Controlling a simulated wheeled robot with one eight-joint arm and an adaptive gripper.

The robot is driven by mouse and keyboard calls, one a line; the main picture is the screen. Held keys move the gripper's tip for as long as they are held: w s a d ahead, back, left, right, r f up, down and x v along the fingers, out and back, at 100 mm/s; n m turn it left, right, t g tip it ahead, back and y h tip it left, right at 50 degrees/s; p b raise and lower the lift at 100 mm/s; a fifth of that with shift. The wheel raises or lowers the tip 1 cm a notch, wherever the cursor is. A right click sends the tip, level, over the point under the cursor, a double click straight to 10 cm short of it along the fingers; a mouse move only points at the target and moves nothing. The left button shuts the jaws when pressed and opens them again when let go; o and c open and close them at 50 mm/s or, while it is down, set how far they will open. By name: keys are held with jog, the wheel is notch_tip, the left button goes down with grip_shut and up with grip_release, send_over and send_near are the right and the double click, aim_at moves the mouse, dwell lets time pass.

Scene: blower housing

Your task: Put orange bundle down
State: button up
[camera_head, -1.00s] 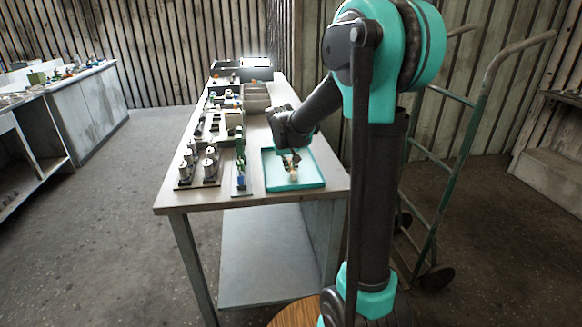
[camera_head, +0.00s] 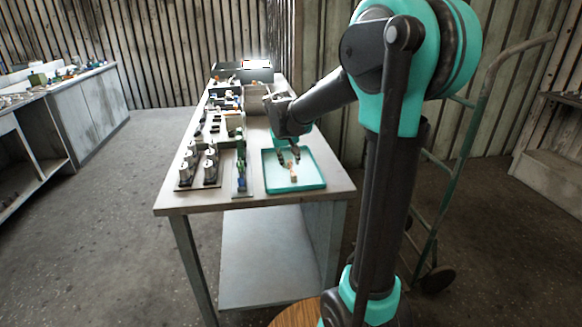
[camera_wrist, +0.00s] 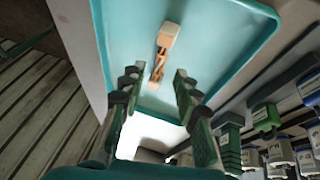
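The orange bundle (camera_head: 292,174) is a small pale-orange piece lying in the teal tray (camera_head: 309,183) near the front right of the workbench. In the wrist view the bundle (camera_wrist: 166,38) has a wider block at one end and a thin, darker-striped part at the other. My gripper (camera_head: 288,155) is over the back part of the tray, just behind the bundle. In the wrist view its two fingers (camera_wrist: 156,78) are spread apart with nothing held between them. The bundle's block end lies beyond the fingertips.
Grey cylindrical parts (camera_head: 198,165) stand on a board left of the tray, beside a narrow strip with green and blue pieces (camera_head: 240,168). Bins (camera_head: 256,98) are farther back. A hand truck (camera_head: 450,180) stands right of the bench.

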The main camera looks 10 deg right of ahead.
jog(key=v, duration=0.7)
jog(key=s+d+f+y, duration=0.1)
jog(key=s+d+f, duration=0.2)
jog(key=s+f, duration=0.7)
jog(key=s+d+f+y, duration=0.1)
jog(key=s+d+f, duration=0.2)
jog(key=s+f, duration=0.7)
jog(key=s, duration=0.5)
jog(key=shift+s+d, duration=0.1)
jog(key=shift+d, duration=0.05)
